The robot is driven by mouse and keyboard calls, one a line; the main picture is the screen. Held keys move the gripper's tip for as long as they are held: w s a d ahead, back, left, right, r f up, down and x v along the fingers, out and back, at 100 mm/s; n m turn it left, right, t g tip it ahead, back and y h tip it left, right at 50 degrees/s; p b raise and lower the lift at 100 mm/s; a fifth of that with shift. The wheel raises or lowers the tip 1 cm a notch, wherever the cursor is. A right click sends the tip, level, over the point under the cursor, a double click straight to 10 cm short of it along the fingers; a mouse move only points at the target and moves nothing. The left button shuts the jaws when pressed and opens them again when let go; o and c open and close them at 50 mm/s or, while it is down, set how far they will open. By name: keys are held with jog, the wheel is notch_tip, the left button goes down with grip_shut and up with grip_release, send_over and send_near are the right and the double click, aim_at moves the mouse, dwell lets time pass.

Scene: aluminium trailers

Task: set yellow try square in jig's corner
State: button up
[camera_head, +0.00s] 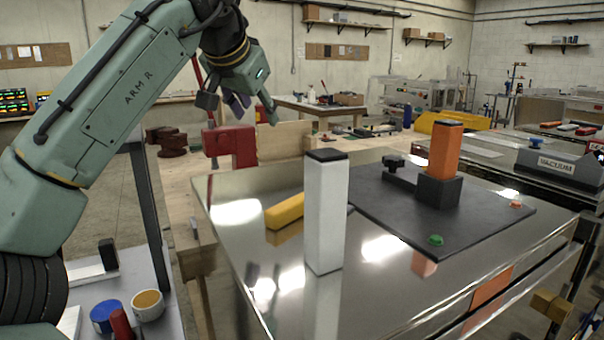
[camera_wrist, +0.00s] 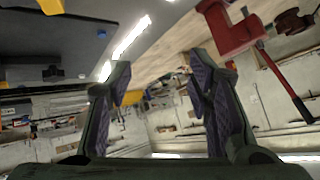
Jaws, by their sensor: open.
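A yellow piece (camera_head: 284,211), which looks like the try square, lies on the shiny metal table (camera_head: 240,262). A white upright post (camera_head: 326,215) stands in front of its right end and hides part of it. The dark jig plate (camera_head: 485,215) lies to the right, with an orange post (camera_head: 445,150) upright in a black block (camera_head: 438,190) on it. My gripper (camera_head: 238,106) is raised in the air above and behind the yellow piece, apart from it. In the wrist view, my gripper (camera_wrist: 162,88) is open, with nothing between its fingers.
A red vise (camera_head: 230,146) stands on the wooden bench behind the metal table. The plate bears a black clamp knob (camera_head: 394,161) and a green button (camera_head: 436,239). A vacuum unit (camera_head: 556,167) is at the right.

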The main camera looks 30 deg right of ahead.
jog(key=s+f+m+g+y, duration=0.2)
jog(key=s+f+g, duration=0.3)
jog(key=s, duration=0.5)
send_over(298, 198)
jog(key=a, duration=0.2)
jog(key=f, duration=0.3)
jog(key=shift+s+d+f+g, duration=0.2)
jog(key=shift+s+f+g, duration=0.1)
jog(key=shift+g, duration=0.1)
jog(key=shift+a+p+x, duration=0.15)
jog(key=shift+p+x, duration=0.2)
jog(key=shift+x, duration=1.1)
jog(key=shift+a+p+x, duration=0.2)
jog(key=shift+p+x, duration=0.15)
jog(key=shift+x, duration=1.1)
jog(key=shift+s+f, duration=0.1)
jog(key=shift+f, duration=0.15)
jog(key=shift+c, duration=0.4)
grip_shut()
